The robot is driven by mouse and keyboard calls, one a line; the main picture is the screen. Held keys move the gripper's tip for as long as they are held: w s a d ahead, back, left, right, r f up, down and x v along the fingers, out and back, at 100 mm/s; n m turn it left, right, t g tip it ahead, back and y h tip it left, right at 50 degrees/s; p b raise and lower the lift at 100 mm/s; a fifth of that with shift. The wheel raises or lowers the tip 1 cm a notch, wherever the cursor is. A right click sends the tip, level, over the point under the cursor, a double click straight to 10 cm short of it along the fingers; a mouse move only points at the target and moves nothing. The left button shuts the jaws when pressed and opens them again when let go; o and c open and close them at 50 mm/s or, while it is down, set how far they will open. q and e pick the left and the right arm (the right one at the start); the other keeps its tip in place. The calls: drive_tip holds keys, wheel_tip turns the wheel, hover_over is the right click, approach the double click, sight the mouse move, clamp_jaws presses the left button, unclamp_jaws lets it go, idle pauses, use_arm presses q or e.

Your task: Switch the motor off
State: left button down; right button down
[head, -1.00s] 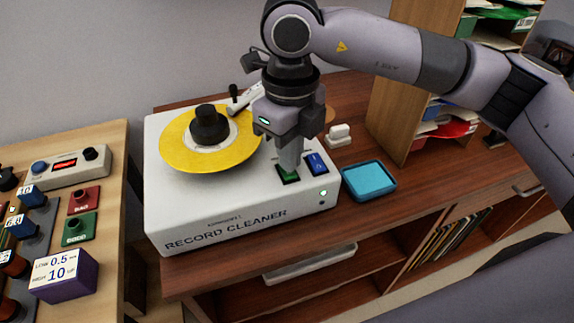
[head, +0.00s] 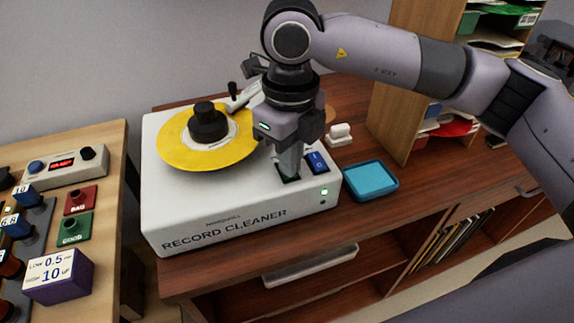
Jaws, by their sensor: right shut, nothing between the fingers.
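The white record cleaner (head: 225,223) stands on the brown cabinet, with a yellow disc (head: 178,152) under a black clamp (head: 208,122) on top. My right gripper (head: 288,177) is shut and empty, pointing down. Its fingertips are at the green rocker switch (head: 291,180) near the machine's front right and hide much of it. I cannot tell whether they press it or which way it is tilted. A blue rocker switch (head: 317,162) sits just right of the fingers. A small green light (head: 324,191) glows on the front. My left gripper is not in view.
A blue tray (head: 370,180) and a white brush-like item (head: 340,134) lie right of the machine. A paper organiser (head: 405,90) stands at the back right.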

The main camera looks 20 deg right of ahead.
drive_tip(key=shift+f, duration=0.3)
drive_tip(key=shift+r+p, duration=1.85)
drive_tip(key=shift+r, duration=1.75)
drive_tip(key=shift+s+f, duration=0.1)
